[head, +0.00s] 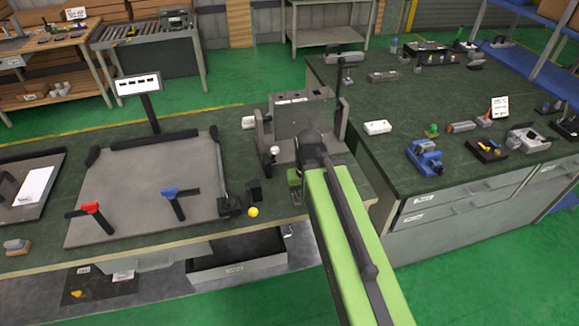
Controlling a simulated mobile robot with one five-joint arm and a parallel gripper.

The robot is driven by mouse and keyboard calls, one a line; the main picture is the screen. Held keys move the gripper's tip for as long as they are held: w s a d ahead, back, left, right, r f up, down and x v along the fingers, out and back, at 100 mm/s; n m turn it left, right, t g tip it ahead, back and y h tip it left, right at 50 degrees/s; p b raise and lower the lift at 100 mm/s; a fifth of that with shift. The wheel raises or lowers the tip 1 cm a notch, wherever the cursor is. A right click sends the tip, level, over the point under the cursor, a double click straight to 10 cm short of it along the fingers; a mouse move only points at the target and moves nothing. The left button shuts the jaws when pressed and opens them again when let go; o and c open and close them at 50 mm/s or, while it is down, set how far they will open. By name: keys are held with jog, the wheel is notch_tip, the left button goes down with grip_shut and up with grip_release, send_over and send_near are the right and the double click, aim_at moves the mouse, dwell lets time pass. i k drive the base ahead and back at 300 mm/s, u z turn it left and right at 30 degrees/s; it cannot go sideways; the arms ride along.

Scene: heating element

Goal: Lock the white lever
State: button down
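A grey metal fixture (297,117) with upright side plates stands on the dark green workbench. A small white knob (275,150) shows at its front left, just left of my arm's end; it looks like the end of the white lever. The rest of that lever is too small or hidden to make out. My green and black arm reaches from the bottom right up to the fixture's front.
A grey plate (140,200) with red (91,208) and blue (170,193) handles lies left. A yellow ball (253,212) sits near the bench's front edge. The right bench (400,165) holds a blue vise (426,158) and several tools.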

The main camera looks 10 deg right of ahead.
aim_at(274, 150)
jog(key=u, duration=0.45)
jog(key=k, duration=0.7)
jog(key=u, duration=0.95)
jog(key=k, duration=0.8)
jog(key=u, duration=0.75)
jog(key=i, duration=0.75)
jog(key=z, duration=0.35)
jog(key=i, duration=1)
jog(key=z, duration=0.8)
jog(key=i, duration=0.35)
jog(key=z, duration=0.15)
